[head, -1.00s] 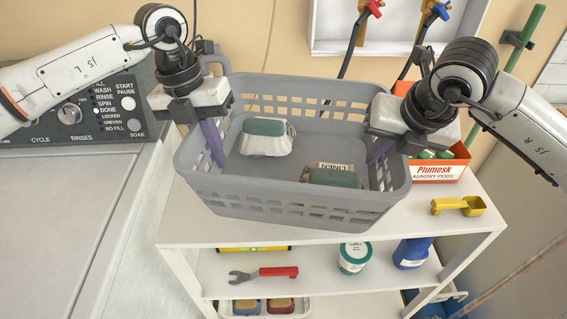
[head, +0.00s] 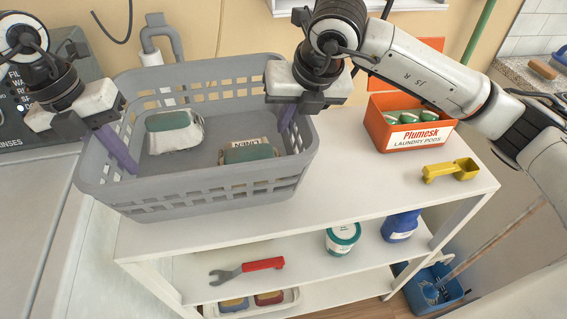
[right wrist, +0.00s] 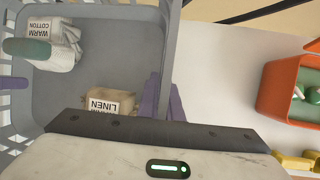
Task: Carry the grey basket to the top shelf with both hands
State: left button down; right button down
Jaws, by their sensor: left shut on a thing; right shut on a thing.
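The grey basket (head: 190,183) is at the left part of the white shelf unit's top (head: 370,190), its left end overlapping the washer's edge in the head view. I cannot tell whether its base touches the shelf. My left gripper (head: 122,158) is shut on its left wall. My right gripper (head: 287,118) is shut on its right wall; in the right wrist view its purple fingers (right wrist: 163,98) straddle that wall. Inside lie a white bundle (head: 175,135) labelled "WARM COTTON" in the wrist view and a brown bundle (head: 248,152) labelled "LINEN".
An orange Plumesk box (head: 420,138) and a yellow scoop (head: 450,171) stand on the right of the top. A wrench (head: 247,270), a teal-lidded tub (head: 342,238) and a blue container (head: 400,227) are on the shelf below. Bare top lies between basket and box.

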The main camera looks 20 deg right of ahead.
aim_at(90, 134)
pick_arm(q)
jog(key=shift+r, duration=0.15)
pick_arm(e)
jog(key=shift+r, duration=0.2)
pick_arm(q)
jog(key=shift+a+f, duration=0.1)
jog(key=shift+f, duration=0.15)
pick_arm(e)
jog(key=shift+f, duration=0.25)
